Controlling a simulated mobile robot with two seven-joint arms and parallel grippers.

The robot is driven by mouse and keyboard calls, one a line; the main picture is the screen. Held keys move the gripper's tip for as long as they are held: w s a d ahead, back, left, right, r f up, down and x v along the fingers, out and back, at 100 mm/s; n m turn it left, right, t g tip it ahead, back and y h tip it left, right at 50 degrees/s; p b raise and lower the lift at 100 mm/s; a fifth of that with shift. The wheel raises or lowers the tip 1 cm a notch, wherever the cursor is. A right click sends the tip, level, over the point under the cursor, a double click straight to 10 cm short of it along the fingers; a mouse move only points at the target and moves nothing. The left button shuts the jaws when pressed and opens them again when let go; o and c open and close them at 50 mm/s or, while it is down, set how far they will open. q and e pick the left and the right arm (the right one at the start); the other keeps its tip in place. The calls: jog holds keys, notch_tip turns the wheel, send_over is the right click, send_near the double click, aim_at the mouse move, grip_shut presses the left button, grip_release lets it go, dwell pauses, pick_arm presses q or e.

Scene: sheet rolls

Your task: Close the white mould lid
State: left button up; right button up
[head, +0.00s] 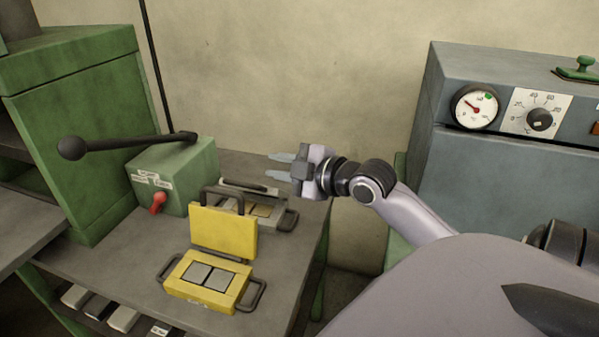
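The white mould (276,218) lies open on the bench behind the yellow mould, which partly hides it. Its pale lid (268,188) appears raised at the back edge, with a dark handle on it. Tan and grey cavities show in its base. My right gripper (279,166) is open and empty. Its two fingers point left, above and just behind the raised lid in the picture; I cannot tell whether they touch it. My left gripper is not in view.
The yellow mould (206,293) stands open in front, its yellow lid (223,233) upright. A green box (176,176) with a red knob and a long black lever (125,144) is at left. A grey cabinet (480,180) with dials stands right.

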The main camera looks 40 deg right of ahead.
jog(key=s, duration=0.6)
jog(key=shift+d+r, duration=0.2)
jog(key=shift+d, duration=0.05)
dwell(0.3)
jog(key=shift+p, duration=0.35)
jog(key=shift+s, duration=0.1)
dwell(0.4)
